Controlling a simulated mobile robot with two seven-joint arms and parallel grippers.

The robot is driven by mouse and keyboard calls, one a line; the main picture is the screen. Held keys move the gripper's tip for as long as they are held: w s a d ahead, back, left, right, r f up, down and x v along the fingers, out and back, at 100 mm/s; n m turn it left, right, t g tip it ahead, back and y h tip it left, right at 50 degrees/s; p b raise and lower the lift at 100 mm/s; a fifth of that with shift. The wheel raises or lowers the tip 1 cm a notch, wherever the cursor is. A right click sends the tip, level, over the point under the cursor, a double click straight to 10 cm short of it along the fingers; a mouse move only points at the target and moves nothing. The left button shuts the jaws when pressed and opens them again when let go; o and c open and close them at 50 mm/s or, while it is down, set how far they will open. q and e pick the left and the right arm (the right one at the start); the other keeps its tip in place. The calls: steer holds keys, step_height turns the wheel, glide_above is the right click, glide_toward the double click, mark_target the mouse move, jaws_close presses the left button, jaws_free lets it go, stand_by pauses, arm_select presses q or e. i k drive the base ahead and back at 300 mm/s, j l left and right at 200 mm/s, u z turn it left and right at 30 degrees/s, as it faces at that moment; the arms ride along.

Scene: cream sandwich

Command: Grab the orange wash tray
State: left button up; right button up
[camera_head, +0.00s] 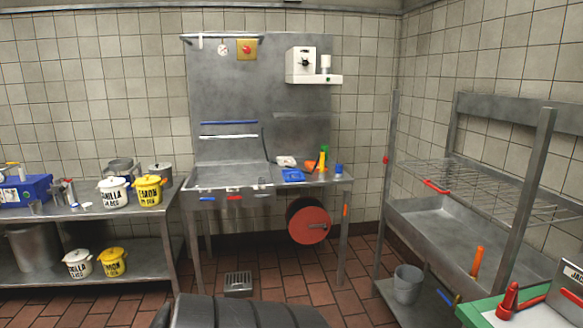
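I cannot make out an orange wash tray in the head view. The metal sink unit (215,178) stands against the back wall in the middle. On its right side are a small blue item (293,175) and orange, yellow and green items (322,160), too small to name surely. A slim upright orange object (477,262) stands by the long metal basin (425,222) at the right. Neither of my grippers shows in this view.
A metal table (90,213) at the left holds white and yellow buckets, pots and a blue box (22,190). A red reel (309,222) hangs under the sink. A grey bucket (407,284) and green board (478,312) are at the right.

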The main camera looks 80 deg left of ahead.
mark_target(310, 165)
steer(key=j+u, duration=0.15)
steer(key=u, duration=0.35)
steer(key=j+u, duration=0.1)
steer(key=u, duration=0.4)
steer(key=i+j+u, duration=0.1)
steer(key=u, duration=0.4)
steer(key=i+j+u, duration=0.6)
steer(key=i, duration=0.25)
steer(key=i+j+u, duration=0.3)
steer(key=i, duration=0.55)
